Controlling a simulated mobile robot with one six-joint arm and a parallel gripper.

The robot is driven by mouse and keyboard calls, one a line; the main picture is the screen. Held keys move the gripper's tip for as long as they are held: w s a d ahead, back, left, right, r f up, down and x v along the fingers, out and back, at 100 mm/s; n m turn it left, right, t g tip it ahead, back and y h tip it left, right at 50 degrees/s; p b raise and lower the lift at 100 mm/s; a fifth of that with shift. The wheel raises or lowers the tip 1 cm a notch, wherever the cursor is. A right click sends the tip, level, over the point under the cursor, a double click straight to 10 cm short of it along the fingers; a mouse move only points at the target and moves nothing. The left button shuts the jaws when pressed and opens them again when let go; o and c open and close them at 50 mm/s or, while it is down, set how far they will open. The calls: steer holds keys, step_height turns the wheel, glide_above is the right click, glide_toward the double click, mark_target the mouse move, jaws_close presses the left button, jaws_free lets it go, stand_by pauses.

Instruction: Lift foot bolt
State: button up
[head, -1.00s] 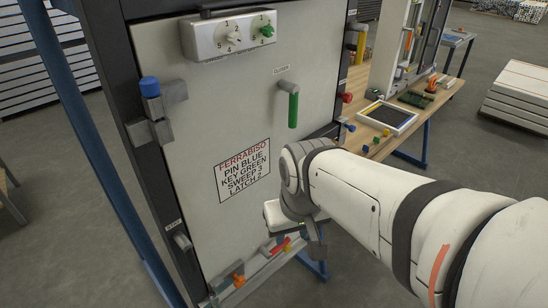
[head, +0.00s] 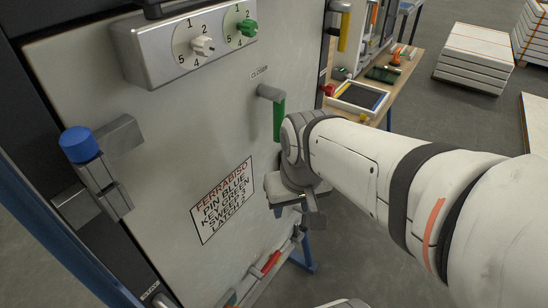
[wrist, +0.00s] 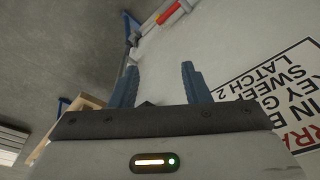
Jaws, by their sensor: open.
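The foot of the grey door panel (head: 160,150) carries a pale rail (head: 287,250) with a red piece (head: 270,262) and an orange piece at the lower edge of the head view. I cannot tell which of these, if any, is the foot bolt. A red and yellow piece (wrist: 172,12) shows at the top of the wrist view, beyond my fingers. My gripper (wrist: 159,72) is open, with nothing between its two blue-grey fingers. In the head view my gripper is in front of the panel's lower right part, above the rail, partly hidden by my arm.
A blue-capped pin (head: 80,145) sits at the panel's left edge. A dial box (head: 185,45) is at the top, and a green handle (head: 278,118) sticks out at the right. A printed sign (head: 222,200) is mid-panel. A workbench (head: 400,90) stands behind, right.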

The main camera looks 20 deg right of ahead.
step_height(320, 180, down, 14)
steer(key=w+r+m+g+y+b, duration=0.1)
steer(key=w+m+g+y+b, duration=0.1)
steer(key=m+g+y+b, duration=0.35)
steer(key=m+t+y+b, duration=0.6)
steer(key=m+t+b, duration=1.1)
steer(key=m, duration=0.8)
glide_toward(306, 229)
steer(key=x, duration=0.4)
steer(key=b+x, duration=0.1)
steer(key=x, duration=0.2)
steer(key=f+x, duration=0.1)
steer(key=x, duration=0.2)
steer(key=shift+w+b, duration=0.15)
steer(key=shift+b, duration=0.2)
jaws_close()
